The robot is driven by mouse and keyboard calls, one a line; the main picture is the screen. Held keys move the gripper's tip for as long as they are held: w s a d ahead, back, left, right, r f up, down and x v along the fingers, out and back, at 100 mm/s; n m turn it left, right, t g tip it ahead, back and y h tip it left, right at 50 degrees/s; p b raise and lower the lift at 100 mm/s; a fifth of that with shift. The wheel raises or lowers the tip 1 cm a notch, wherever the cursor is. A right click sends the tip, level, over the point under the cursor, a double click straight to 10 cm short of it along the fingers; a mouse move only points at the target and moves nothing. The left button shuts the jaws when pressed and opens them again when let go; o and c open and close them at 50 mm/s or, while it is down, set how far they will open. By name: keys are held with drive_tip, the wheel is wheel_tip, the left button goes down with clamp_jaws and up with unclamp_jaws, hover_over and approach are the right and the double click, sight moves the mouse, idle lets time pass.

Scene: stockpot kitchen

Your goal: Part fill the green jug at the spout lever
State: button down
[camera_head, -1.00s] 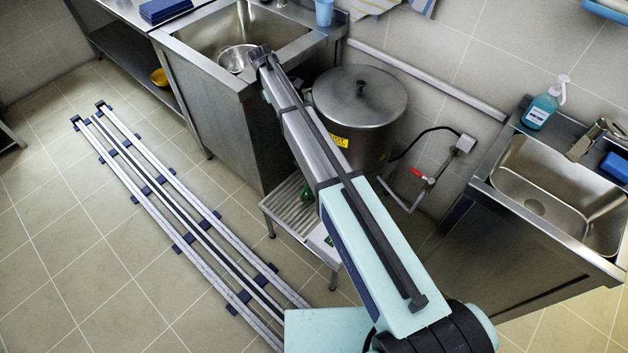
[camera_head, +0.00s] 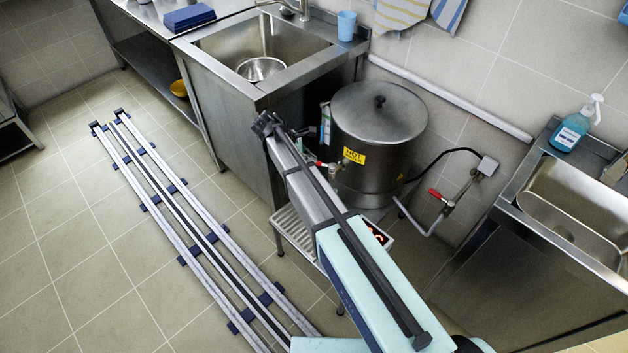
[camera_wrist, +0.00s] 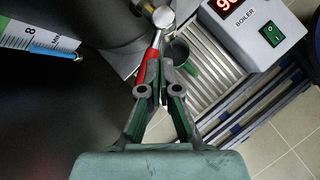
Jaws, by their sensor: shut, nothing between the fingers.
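In the wrist view my gripper (camera_wrist: 161,72) is shut and empty, its fingertips close beside the red spout lever (camera_wrist: 148,68). I cannot tell whether they touch it. The metal spout (camera_wrist: 162,17) is just above the lever in the picture. The green jug (camera_wrist: 191,69) shows in part behind the fingertips, with a dark round opening, on the slatted drip stand (camera_wrist: 212,62). Its water level cannot be seen.
The boiler control box (camera_wrist: 262,25) with a red display and green switch stands beside the jug. A marked level gauge (camera_wrist: 38,42) is at the left. Sinks stand left (camera_head: 262,45) and right (camera_head: 575,205). Floor rails (camera_head: 180,220) run along the left floor.

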sight(321, 165)
drive_tip(key=s+a+f+n+t+y+b, duration=0.2)
drive_tip(key=s+a+n+t+y+b, duration=0.1)
drive_tip(key=s+n+t+b, duration=0.9)
drive_tip(key=w+d+f+n+t+p, duration=0.1)
drive_tip(key=w+d+f+n, duration=0.1)
drive_tip(key=w, duration=0.9)
drive_tip(key=shift+d+f+p, duration=0.3)
drive_tip(key=shift+d+f, duration=0.1)
drive_tip(key=shift+d, duration=0.3)
drive_tip(key=shift+w, duration=0.15)
